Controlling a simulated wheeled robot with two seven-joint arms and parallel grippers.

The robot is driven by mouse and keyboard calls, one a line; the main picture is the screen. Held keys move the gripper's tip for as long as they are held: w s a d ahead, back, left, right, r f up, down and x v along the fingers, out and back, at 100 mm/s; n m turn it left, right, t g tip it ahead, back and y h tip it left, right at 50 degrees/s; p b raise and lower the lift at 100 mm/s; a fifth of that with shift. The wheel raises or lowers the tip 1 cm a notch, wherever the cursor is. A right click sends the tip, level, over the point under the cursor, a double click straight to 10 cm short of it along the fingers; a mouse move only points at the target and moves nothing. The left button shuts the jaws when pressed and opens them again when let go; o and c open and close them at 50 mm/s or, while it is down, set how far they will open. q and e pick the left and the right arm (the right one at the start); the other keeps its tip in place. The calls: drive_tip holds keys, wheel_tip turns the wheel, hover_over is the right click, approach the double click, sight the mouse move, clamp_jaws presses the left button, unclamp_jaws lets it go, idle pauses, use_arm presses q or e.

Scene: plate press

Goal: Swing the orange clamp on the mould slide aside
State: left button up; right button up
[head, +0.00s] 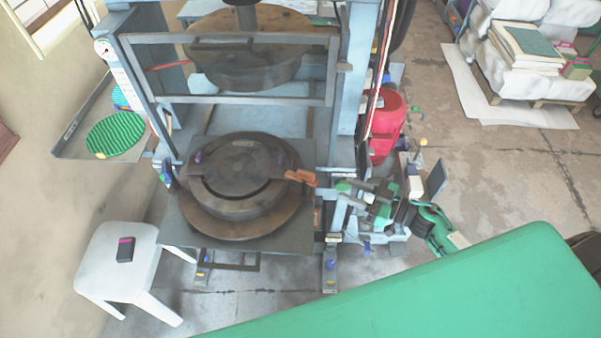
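The orange clamp (302,177) sits at the right side of the round brown mould (240,175), its orange end pointing right past the mould's rim. The mould rests on the square grey slide plate (185,232) in the lower part of the press. My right gripper (349,190) is just right of the slide plate and the clamp, with its green and dark arm parts behind it. A gap shows between it and the clamp. Its fingers are small and cluttered, so I cannot tell whether they are open. My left gripper is not in view.
The press's guard frame (235,100) and upper round platen (248,65) stand above and behind the mould. A white stool (100,275) with a small dark device (125,250) is at lower left. A red container (384,120) stands right of the press. Open floor lies further right.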

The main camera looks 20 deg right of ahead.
sight(304, 172)
drive_tip(key=shift+n+g+y, duration=0.3)
drive_tip(key=shift+n, duration=0.1)
drive_tip(key=p+x, duration=0.1)
drive_tip(key=x, duration=0.3)
drive_tip(key=r+p+x, duration=0.1)
drive_tip(key=x, duration=0.3)
drive_tip(key=r+p+x, duration=0.1)
drive_tip(key=p+x, duration=0.1)
drive_tip(key=x, duration=0.3)
drive_tip(key=shift+s+a, duration=0.35)
drive_tip(key=shift+a, duration=0.05)
drive_tip(key=shift+w+a+f, duration=0.15)
drive_tip(key=shift+w+a, duration=0.15)
drive_tip(key=shift+a, duration=0.05)
clamp_jaws()
